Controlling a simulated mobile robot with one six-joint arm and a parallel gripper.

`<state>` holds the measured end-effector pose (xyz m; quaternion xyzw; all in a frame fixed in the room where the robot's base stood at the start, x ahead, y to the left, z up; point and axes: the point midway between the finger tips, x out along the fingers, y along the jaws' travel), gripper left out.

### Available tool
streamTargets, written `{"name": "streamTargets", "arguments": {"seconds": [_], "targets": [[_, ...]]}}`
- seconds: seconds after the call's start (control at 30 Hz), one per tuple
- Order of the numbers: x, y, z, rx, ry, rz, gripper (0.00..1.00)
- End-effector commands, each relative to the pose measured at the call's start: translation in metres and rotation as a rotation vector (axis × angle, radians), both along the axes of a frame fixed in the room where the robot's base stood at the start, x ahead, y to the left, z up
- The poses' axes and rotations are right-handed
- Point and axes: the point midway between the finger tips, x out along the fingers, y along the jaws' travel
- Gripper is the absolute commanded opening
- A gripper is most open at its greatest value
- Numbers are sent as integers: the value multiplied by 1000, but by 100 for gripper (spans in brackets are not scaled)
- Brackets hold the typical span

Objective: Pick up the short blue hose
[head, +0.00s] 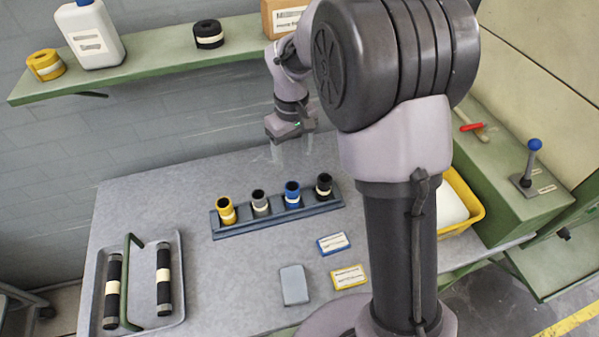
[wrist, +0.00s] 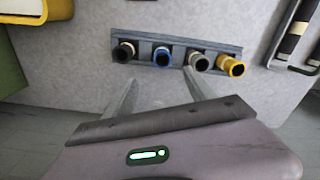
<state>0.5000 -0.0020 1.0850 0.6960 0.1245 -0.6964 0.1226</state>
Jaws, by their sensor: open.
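The short blue hose (head: 292,192) stands upright in a dark rack (head: 236,232), with a pale band around it. It also shows in the wrist view (wrist: 162,57), where its open top end faces me. In the rack, a black hose (head: 324,184) stands to its right, and a grey hose (head: 260,201) and a yellow hose (head: 227,210) to its left. My gripper (head: 292,152) is open and empty, above and behind the rack. In the wrist view its two fingers (wrist: 162,92) point toward the rack, apart from the blue hose.
A tray (head: 182,299) with two long black hoses is at the left. A grey block (head: 294,285) and two cards, blue-edged (head: 333,244) and yellow-edged (head: 349,277), lie in front of the rack. A yellow bin (head: 470,187) is at the right. A shelf (head: 150,67) runs above.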

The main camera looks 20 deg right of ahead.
Motion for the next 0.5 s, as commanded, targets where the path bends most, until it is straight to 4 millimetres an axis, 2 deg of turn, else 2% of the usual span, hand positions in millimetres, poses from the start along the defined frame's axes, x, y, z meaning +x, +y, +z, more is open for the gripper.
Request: {"name": "streamTargets", "arguments": {"seconds": [0.03, 0.1, 0.3, 0.5], "targets": [[-1, 0, -18, 1, 4, 1, 65], [-1, 0, -42, -1, 5, 1, 65], [-1, 0, -96, 0, 3, -1, 65], [-1, 0, -116, 1, 1, -2, 65]]}}
